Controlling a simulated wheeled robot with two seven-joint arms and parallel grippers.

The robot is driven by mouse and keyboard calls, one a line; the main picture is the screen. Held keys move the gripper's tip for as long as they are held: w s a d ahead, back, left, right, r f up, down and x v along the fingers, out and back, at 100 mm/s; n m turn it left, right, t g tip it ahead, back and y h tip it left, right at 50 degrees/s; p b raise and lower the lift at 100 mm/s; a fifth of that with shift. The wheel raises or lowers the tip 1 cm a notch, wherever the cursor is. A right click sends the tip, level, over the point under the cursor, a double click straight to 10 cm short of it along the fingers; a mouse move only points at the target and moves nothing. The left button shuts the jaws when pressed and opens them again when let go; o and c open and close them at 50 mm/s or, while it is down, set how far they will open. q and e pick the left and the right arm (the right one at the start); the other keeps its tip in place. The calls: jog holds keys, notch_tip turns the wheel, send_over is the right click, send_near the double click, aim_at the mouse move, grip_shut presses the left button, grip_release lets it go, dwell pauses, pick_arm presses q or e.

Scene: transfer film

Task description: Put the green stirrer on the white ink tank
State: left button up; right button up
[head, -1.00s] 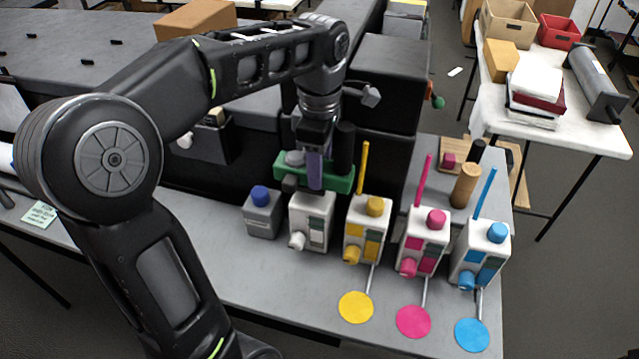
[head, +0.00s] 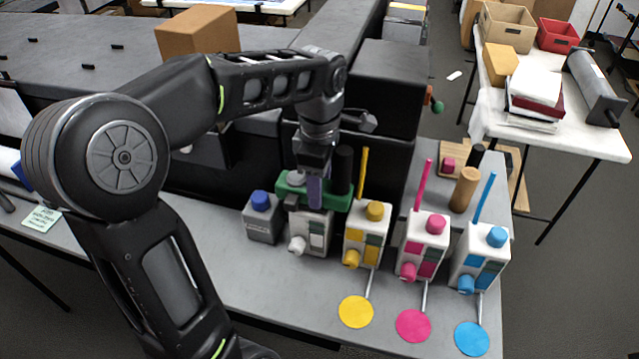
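The green stirrer (head: 338,201) is a green block with a black upright cylinder and a round grey knob on top. My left gripper (head: 314,190), with a purple finger pad showing, is shut on its middle from above; the far finger is hidden. The stirrer is right at the top of the white ink tank (head: 311,232), covering the tank's upper end. I cannot tell whether it rests on the tank or hangs just above. The tank stands upright on the grey bench, with a white tap at its front. My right gripper is out of view.
A grey bottle with a blue cap (head: 261,215) stands close left of the white tank. Yellow (head: 367,234), magenta (head: 423,246) and cyan (head: 479,257) tanks, with upright sticks, stand to its right. Black boxes (head: 384,90) rise behind. Bench space in front is mostly free.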

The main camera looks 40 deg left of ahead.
pick_arm(q)
jog(key=o, duration=0.4)
jog(key=shift+r, duration=0.1)
jog(key=shift+r, duration=0.2)
notch_tip(320, 180, up, 5)
jog(key=shift+f+b, duration=0.1)
jog(key=shift+b, duration=0.2)
notch_tip(320, 180, up, 3)
jog(key=shift+f+p, duration=0.2)
jog(key=shift+p, duration=0.95)
jog(key=shift+f, duration=0.1)
